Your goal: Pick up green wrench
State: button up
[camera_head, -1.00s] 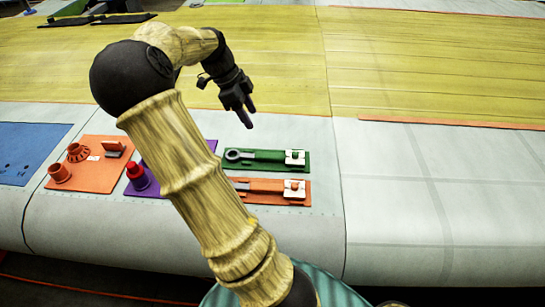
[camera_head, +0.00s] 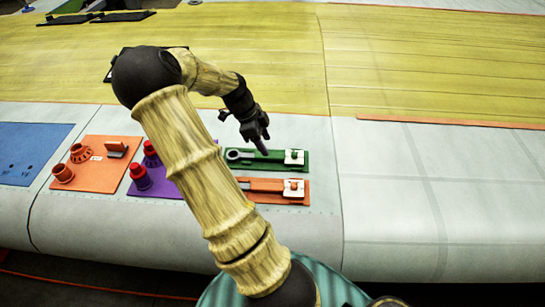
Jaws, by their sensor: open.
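The green wrench (camera_head: 234,155) lies flat in a green holder (camera_head: 265,168), with its dark ring end at the left. A white clamp block with a green knob sits at the holder's right end. My gripper (camera_head: 264,149) is open and points down, just above the middle of the green holder. Its fingertips overlap the holder's far edge in the picture. I cannot tell whether they touch anything.
An orange holder (camera_head: 268,198) with a similar tool lies just in front. To the left are a purple board (camera_head: 158,188) with red-topped parts, an orange board (camera_head: 92,178) with orange parts and a blue board (camera_head: 30,150). The pale surface at the right is clear.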

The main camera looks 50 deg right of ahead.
aim_at(271, 155)
jog(key=p+x, duration=0.2)
jog(key=x, duration=0.2)
jog(key=shift+f, duration=0.3)
jog(key=shift+s+f+p, duration=0.1)
jog(key=shift+f+p, duration=0.2)
jog(key=shift+w+a, duration=0.1)
jog(key=shift+w, duration=0.15)
jog(key=shift+s, duration=0.2)
jog(key=shift+f, duration=0.1)
jog(key=shift+s, duration=0.1)
grip_shut()
